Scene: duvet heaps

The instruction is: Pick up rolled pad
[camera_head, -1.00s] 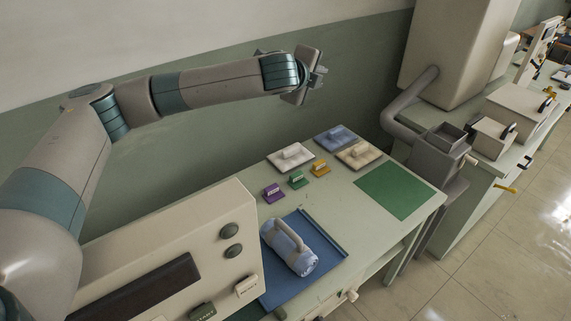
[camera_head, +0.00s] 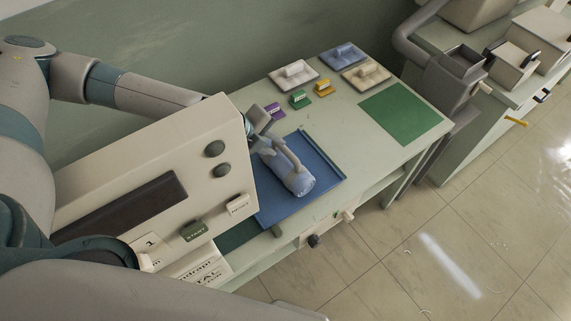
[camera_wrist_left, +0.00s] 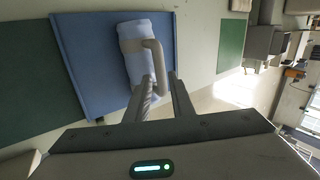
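The rolled pad (camera_head: 298,184) is a light blue roll with a grey carry handle, lying on a blue tray (camera_head: 325,165) on the table. In the left wrist view, the pad (camera_wrist_left: 136,70) lies on the tray (camera_wrist_left: 88,60) ahead of my left gripper. My left gripper (camera_head: 264,128) is at the far left end of the pad, partly hidden behind the control box. My right gripper is out of view.
A beige control box (camera_head: 150,180) with knobs stands left of the tray, close to my left arm. Small purple, green (camera_head: 299,99) and yellow handled blocks and several handled plates lie behind the tray. A green mat (camera_head: 405,112) lies clear at the right.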

